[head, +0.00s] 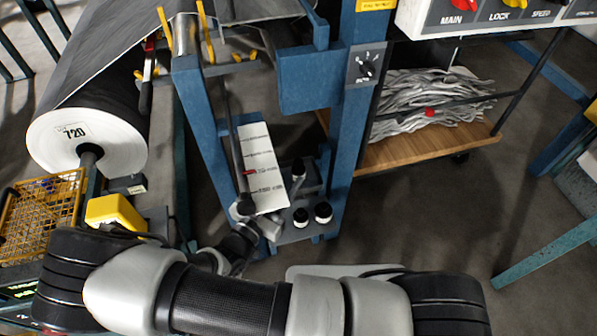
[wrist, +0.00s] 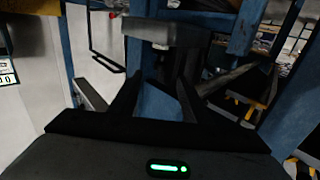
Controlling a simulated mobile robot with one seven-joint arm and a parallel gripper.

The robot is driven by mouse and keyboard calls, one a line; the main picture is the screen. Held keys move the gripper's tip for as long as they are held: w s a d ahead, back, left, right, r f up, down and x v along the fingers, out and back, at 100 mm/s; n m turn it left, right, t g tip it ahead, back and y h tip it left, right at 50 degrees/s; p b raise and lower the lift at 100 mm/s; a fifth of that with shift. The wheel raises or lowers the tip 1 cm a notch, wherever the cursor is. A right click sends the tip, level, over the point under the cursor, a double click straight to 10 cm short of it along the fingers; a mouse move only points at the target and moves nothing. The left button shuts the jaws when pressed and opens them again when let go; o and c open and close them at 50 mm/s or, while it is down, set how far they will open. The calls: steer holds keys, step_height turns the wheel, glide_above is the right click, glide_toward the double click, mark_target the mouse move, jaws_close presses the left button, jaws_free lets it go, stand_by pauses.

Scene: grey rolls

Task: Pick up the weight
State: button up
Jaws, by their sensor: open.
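Which thing is the weight is not certain. The likeliest are the small black cylinders with white tops (head: 311,214) on a grey base inside the blue frame in the head view. A blue surface shows between and beyond the fingers, and I see nothing held. A grey block (wrist: 165,30) hangs above and beyond the fingertips. In the head view my arm crosses the bottom, and I cannot make out the fingers clearly.
The blue frame (head: 346,140) rises around a white marked plate (head: 262,165) and a dark rod. A large grey roll (head: 92,140) is at left, above a yellow basket (head: 40,215). A wooden shelf (head: 430,145) with grey strips stands at right.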

mark_target(296, 166)
steer(key=x, duration=0.7)
steer(key=shift+w+d+f, duration=0.2)
steer(key=shift+w+f, duration=0.1)
steer(key=shift+w, duration=0.05)
jaws_close()
